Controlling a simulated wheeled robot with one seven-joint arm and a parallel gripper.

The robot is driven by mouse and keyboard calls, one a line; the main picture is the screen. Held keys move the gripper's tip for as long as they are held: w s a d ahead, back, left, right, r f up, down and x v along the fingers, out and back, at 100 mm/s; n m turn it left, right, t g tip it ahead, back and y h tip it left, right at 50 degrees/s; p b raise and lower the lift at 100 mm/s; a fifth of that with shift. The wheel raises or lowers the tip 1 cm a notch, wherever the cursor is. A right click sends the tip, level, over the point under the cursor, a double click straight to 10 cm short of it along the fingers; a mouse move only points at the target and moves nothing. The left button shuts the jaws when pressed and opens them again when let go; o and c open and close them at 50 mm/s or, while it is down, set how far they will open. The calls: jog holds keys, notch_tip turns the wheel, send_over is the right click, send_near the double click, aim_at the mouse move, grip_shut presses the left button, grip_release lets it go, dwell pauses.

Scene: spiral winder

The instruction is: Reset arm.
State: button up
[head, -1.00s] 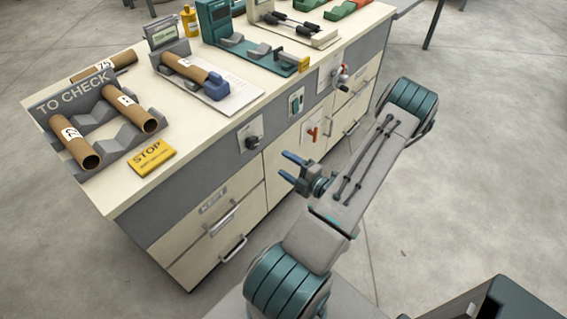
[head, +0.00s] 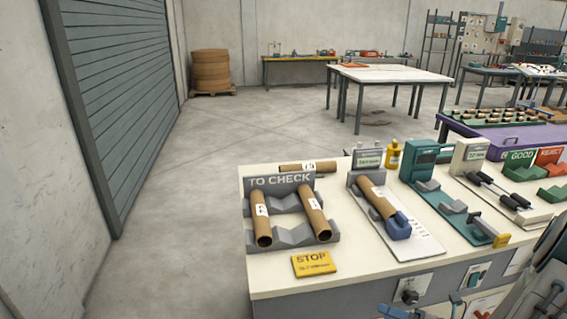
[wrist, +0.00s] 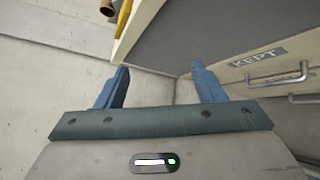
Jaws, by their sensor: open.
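My gripper (wrist: 163,86) shows in the wrist view with two blue fingers held wide apart and nothing between them. Beyond the fingers are the floor and the bench's drawer front (wrist: 270,65), which has a label reading KEPT. In the head view, only part of the gripper (head: 400,312) shows at the bottom edge, in front of the bench, below its top. Part of my arm shows at the lower right corner of that view. The rest of the arm is out of frame.
The cream bench top (head: 275,275) carries a TO CHECK rack (head: 290,239) with two cardboard tubes, a yellow STOP sign (head: 314,263), and several gauges. A roller shutter (head: 115,90) is at left. Open floor (head: 190,220) lies between shutter and bench.

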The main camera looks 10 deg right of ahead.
jog(key=s+a+r+n+g+h+p, duration=0.1)
jog(key=s+a+r+n+g, duration=0.1)
jog(key=a+r+n+g, duration=0.45)
jog(key=s+a+r+n+g+h, duration=0.1)
jog(key=s+a+r+n+g, duration=0.2)
jog(key=a+n, duration=0.7)
jog(key=s+r+n+t+h, duration=0.1)
jog(key=r+n+h, duration=0.3)
jog(key=n, duration=0.7)
jog(key=s+r+n+h+p, duration=0.1)
jog(key=s+r+n+h, duration=0.2)
jog(key=n, duration=0.8)
jog(key=shift+s+a+r+t+h, duration=0.15)
jog(key=shift+s+r+t+h, duration=0.2)
jog(key=shift+r+h, duration=0.95)
jog(key=shift+r+y, duration=0.25)
jog(key=shift+y, duration=0.05)
